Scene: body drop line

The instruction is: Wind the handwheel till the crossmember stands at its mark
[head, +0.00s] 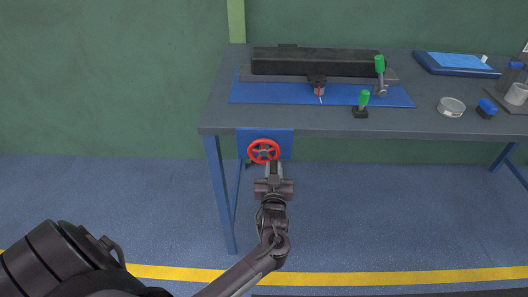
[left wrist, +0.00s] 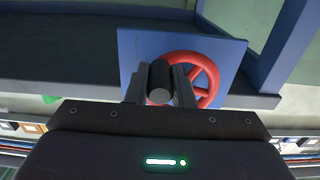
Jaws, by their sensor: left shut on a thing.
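The red handwheel (head: 264,151) is mounted on a blue plate (head: 285,137) on the bench's front edge, towards its left end. My left gripper (head: 272,168) is at the wheel's lower rim. In the left wrist view, its fingers are closed around a dark round handle (left wrist: 160,82), with the red wheel (left wrist: 202,72) behind it. The dark crossmember (head: 315,62) lies lengthwise at the back of the bench. A dark block with a red pointer (head: 319,91) stands at its front edge, near a white line on the blue strip. My right gripper is not in view.
A round tin (head: 451,107), a blue item (head: 487,108) and a blue tray (head: 455,63) are farther right. The floor before the bench is clear.

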